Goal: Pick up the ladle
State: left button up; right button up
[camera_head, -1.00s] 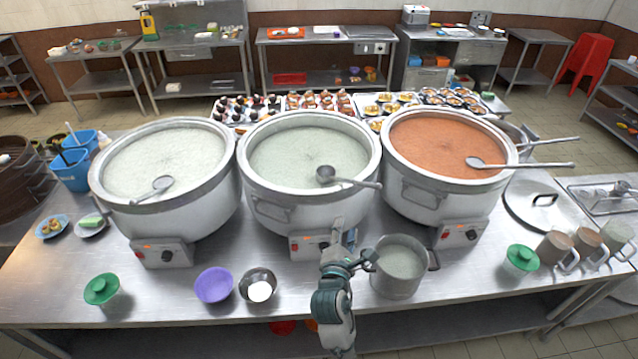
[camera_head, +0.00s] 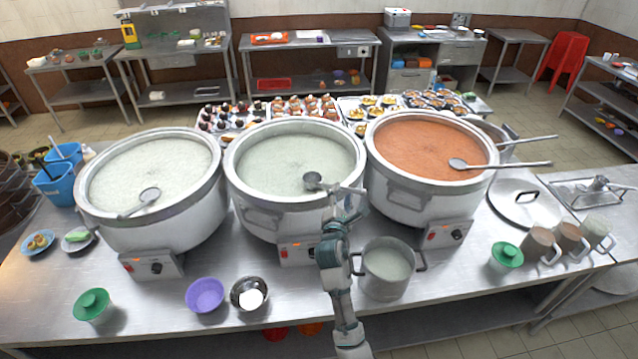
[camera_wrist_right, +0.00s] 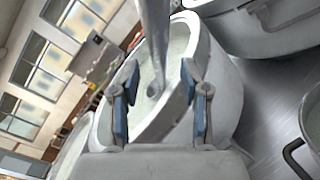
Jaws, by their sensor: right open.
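A metal ladle (camera_head: 313,182) rests on the rim of the middle stockpot (camera_head: 255,215), which holds pale congee. Its bowl is inside the rim and its handle sticks out to the right. My right gripper (camera_head: 343,205) is at the front right of this pot, close to the handle. In the right wrist view the right gripper (camera_wrist_right: 160,85) is open, with a blue-padded finger on each side of the ladle handle (camera_wrist_right: 157,35). The handle shows between the fingers; I cannot tell whether they touch it. My left gripper is not in view.
The left stockpot (camera_head: 180,221) and the right stockpot (camera_head: 400,200) carry their own ladles. A small pot (camera_head: 385,288) stands just right of my forearm. A purple bowl (camera_head: 205,295) and a metal bowl (camera_head: 236,293) lie to the left.

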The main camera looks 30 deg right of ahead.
jog(key=shift+x, duration=1.45)
grip_shut()
